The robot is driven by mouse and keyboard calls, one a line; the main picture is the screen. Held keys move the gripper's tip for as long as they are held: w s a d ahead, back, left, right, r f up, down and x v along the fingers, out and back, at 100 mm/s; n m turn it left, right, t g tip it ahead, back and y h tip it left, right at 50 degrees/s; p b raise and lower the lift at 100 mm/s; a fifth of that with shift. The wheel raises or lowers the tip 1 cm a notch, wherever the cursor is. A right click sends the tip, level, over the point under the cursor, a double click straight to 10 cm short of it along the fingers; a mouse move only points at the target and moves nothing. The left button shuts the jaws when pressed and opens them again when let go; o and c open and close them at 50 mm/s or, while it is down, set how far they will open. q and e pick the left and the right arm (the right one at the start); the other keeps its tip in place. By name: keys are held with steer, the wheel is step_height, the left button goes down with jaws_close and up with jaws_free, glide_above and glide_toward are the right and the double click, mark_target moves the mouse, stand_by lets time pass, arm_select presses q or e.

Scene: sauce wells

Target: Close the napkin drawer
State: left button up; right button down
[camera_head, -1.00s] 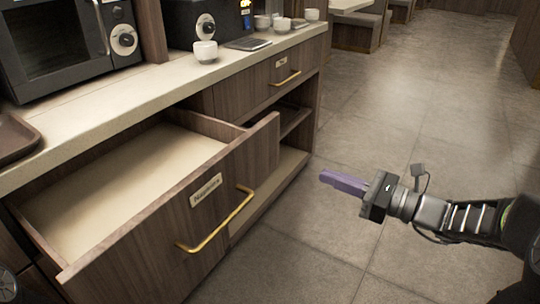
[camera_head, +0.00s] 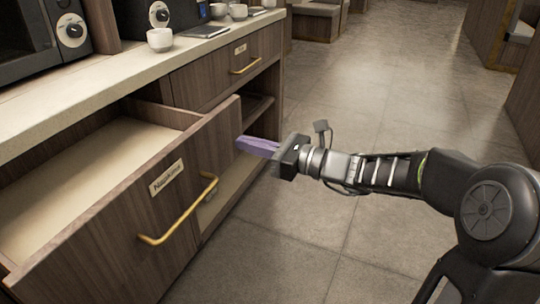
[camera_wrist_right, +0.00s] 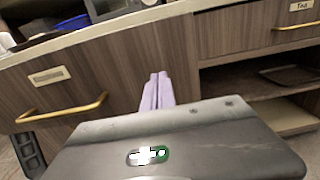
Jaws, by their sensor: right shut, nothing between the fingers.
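The napkin drawer (camera_head: 110,238) stands pulled out of the wooden counter, and its inside looks empty. Its front carries a "Napkins" label (camera_head: 167,177) and a gold bar handle (camera_head: 184,213). My right gripper (camera_head: 240,143), with purple fingers, is shut and empty near the drawer front's right end, to the right of the handle. In the right wrist view the fingers (camera_wrist_right: 157,88) point at the wooden front, right of the handle (camera_wrist_right: 62,110). I cannot tell whether they touch it. My left gripper is not in view.
Beside it a shut drawer with a gold handle (camera_head: 245,67) sits above open shelves (camera_head: 257,107). Cups (camera_head: 160,39) and a microwave (camera_head: 25,35) stand on the counter (camera_head: 95,78). The tiled floor (camera_head: 370,90) at the right is clear.

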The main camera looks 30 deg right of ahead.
steer(key=shift+x, duration=1.05)
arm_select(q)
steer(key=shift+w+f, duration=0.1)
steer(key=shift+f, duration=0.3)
